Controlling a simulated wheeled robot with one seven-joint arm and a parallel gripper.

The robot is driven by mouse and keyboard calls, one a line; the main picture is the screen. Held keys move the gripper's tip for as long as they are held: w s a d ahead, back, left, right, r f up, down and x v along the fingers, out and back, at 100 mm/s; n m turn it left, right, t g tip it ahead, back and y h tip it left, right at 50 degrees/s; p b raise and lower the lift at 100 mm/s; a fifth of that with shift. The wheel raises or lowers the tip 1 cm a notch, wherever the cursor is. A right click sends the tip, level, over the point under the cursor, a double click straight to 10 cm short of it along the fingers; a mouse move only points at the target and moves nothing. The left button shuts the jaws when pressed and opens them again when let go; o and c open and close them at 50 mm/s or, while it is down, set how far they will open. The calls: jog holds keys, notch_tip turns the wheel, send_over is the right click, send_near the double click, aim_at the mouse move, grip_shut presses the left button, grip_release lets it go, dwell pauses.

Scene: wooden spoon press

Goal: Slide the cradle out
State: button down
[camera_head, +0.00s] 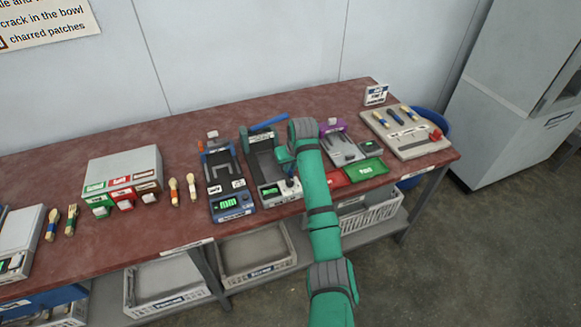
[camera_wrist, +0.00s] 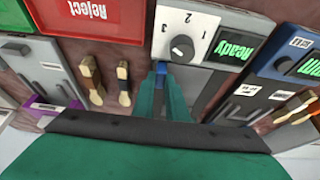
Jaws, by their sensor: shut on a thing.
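The press (camera_head: 268,167) stands on the table with a grey body, a green-lit screen and a dial at its front. In the wrist view its white dial panel (camera_wrist: 178,40) and green "Ready" screen (camera_wrist: 232,52) are close ahead of the fingers. My gripper (camera_head: 285,157) is at the press's right side, partly hidden by my own arm. In the wrist view my gripper (camera_wrist: 163,84) has its green fingers close together on a small blue piece (camera_wrist: 160,68), seemingly the cradle's handle. The rest of the cradle is hidden or cannot be told apart.
Two spoons (camera_wrist: 90,80) (camera_wrist: 124,83) lie beside the fingers. Red (camera_wrist: 101,18) and green (camera_head: 364,169) mats lie near the front edge.

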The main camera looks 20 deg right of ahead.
jog(key=shift+s+f, duration=0.15)
jog(key=c, duration=1.8)
grip_release()
jog(key=shift+s, duration=0.1)
jog(key=shift+o, duration=0.2)
jog(key=v, duration=1.1)
